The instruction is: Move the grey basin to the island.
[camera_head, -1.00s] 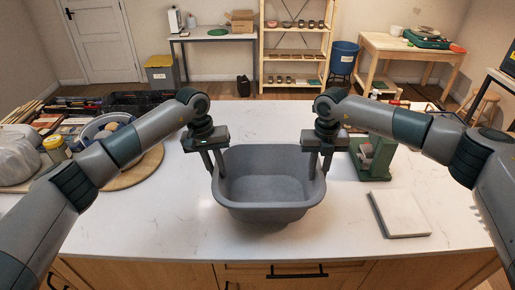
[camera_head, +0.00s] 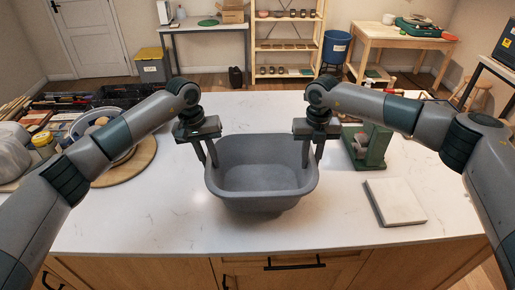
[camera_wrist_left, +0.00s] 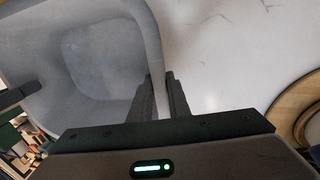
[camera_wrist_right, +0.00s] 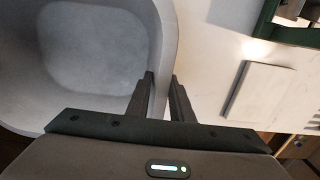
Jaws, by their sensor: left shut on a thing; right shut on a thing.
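The grey basin (camera_head: 262,178) is an empty, open tub upright at the middle of the white-topped island (camera_head: 130,222). I cannot tell whether its bottom touches the top. My left gripper (camera_head: 208,164) is shut on the basin's left rim; the left wrist view shows one finger inside and one outside the wall (camera_wrist_left: 150,30). My right gripper (camera_head: 312,162) is shut on the right rim the same way; the right wrist view shows the wall (camera_wrist_right: 166,40) between its fingers. The basin's underside is hidden.
A pale square slab (camera_head: 395,202) and a green device (camera_head: 370,146) lie right of the basin. A round wooden board (camera_head: 133,168) with a bowl, a jar (camera_head: 44,145) and a dark tray (camera_head: 120,98) crowd the left. The front left top is clear.

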